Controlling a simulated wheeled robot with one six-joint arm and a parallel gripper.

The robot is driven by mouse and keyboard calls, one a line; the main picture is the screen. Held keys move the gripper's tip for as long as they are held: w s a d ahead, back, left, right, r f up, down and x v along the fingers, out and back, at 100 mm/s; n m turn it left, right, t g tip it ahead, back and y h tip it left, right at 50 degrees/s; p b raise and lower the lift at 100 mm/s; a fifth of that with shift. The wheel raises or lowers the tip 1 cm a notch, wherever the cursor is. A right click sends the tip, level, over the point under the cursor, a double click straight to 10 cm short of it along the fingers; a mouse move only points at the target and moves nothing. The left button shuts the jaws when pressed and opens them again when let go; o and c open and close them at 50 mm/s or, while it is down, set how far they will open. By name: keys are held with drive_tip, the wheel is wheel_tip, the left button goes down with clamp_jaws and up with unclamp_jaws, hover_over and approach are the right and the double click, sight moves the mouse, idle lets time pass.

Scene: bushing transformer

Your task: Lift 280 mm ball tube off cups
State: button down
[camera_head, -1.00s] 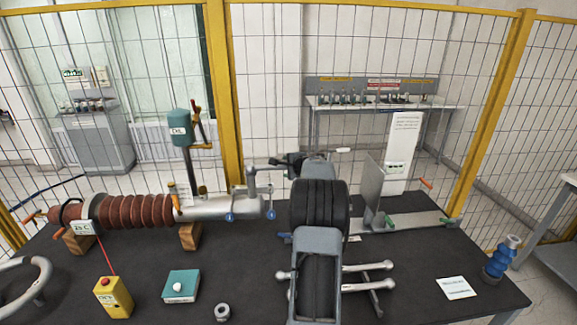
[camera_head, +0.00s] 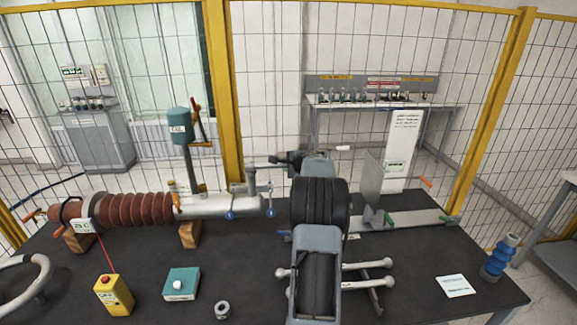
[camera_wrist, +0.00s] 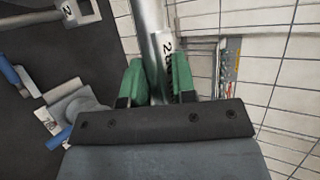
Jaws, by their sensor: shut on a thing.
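My gripper (camera_head: 291,159) is beyond my black arm, above the far edge of the table. In the wrist view its green fingers (camera_wrist: 158,82) are shut on a grey metal tube (camera_wrist: 156,40) with a white label whose number is only partly readable, starting "28". In the head view this ball tube (camera_head: 342,148) lies roughly level through the gripper, its pale right end free in the air. Its left part reaches toward the upright metal post (camera_head: 251,182) on the bushing's end. I cannot tell if it touches there. The cups are not clearly visible.
Two other ball-ended tubes (camera_head: 375,265) lie on a low rack, partly behind my arm. The brown ribbed bushing (camera_head: 137,209) rests on wooden blocks at left. A grey upright plate (camera_head: 371,182) stands right of the gripper. A yellow-framed mesh fence (camera_head: 400,100) is behind the table.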

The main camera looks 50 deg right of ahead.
drive_tip(key=shift+r, duration=0.15)
drive_tip(key=shift+r, duration=0.2)
wheel_tip(320, 180, up, 2)
drive_tip(key=shift+r+b, duration=0.1)
drive_tip(key=shift+b, duration=0.3)
drive_tip(key=s+a+r+b, duration=0.4)
drive_tip(key=s+a+r, duration=0.3)
drive_tip(key=s+r, duration=0.3)
drive_tip(key=shift+s+b, duration=0.4)
drive_tip(key=shift+s, duration=0.7)
drive_tip(key=shift+r, duration=0.2)
drive_tip(key=shift+r+p, duration=2.15)
drive_tip(key=shift+r, duration=0.25)
